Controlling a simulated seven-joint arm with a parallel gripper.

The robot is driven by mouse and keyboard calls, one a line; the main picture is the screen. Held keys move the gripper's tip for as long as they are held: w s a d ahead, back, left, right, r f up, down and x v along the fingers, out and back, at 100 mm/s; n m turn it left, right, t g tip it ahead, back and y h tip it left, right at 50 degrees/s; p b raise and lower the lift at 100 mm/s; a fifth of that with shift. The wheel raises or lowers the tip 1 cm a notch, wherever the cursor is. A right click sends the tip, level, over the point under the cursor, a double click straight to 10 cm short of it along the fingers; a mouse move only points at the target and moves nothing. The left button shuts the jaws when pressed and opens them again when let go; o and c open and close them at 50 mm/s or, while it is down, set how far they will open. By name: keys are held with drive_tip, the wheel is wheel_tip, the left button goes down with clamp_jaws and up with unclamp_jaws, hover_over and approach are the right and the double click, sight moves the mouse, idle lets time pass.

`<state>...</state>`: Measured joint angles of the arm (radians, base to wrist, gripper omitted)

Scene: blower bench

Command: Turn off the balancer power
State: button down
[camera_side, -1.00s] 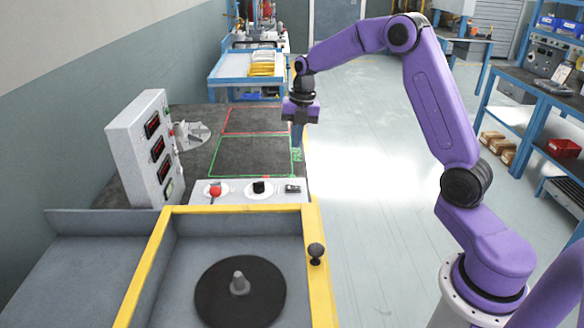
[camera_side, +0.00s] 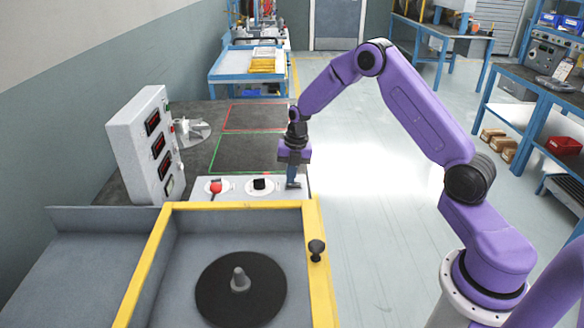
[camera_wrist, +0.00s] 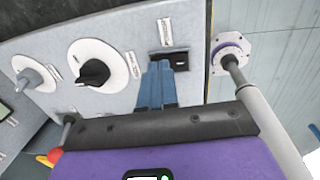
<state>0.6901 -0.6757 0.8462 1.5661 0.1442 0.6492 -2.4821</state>
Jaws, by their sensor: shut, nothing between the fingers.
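The control panel (camera_side: 236,196) carries a red knob (camera_side: 215,187) at left, a black knob (camera_side: 259,184) in the middle and a black rocker switch (camera_wrist: 178,58) at right. In the side view my gripper (camera_side: 293,186) is over the switch and largely hides it. In the wrist view my gripper (camera_wrist: 161,66) is shut and empty, its blue-grey fingertips right at the left part of the switch. Whether they touch it I cannot tell. The black knob also shows in the wrist view (camera_wrist: 94,73), left of the fingers. Labels there are too small to read.
A grey display box (camera_side: 143,147) with several red readouts stands at the left of the bench. A yellow-framed guard (camera_side: 312,225) with a black handle (camera_side: 316,250) lies in front of the panel. Outlined red and green areas behind the panel are empty.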

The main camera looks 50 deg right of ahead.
drive_tip(key=shift+f, duration=0.1)
idle(0.3)
drive_tip(key=shift+w+a+f, duration=0.1)
drive_tip(key=shift+a+f, duration=0.05)
drive_tip(key=shift+f, duration=0.05)
drive_tip(key=shift+s, duration=0.2)
drive_tip(key=shift+s+d+r, duration=0.1)
drive_tip(key=shift+s+d, duration=0.4)
drive_tip(key=shift+d, duration=0.15)
drive_tip(key=shift+w+r, duration=0.1)
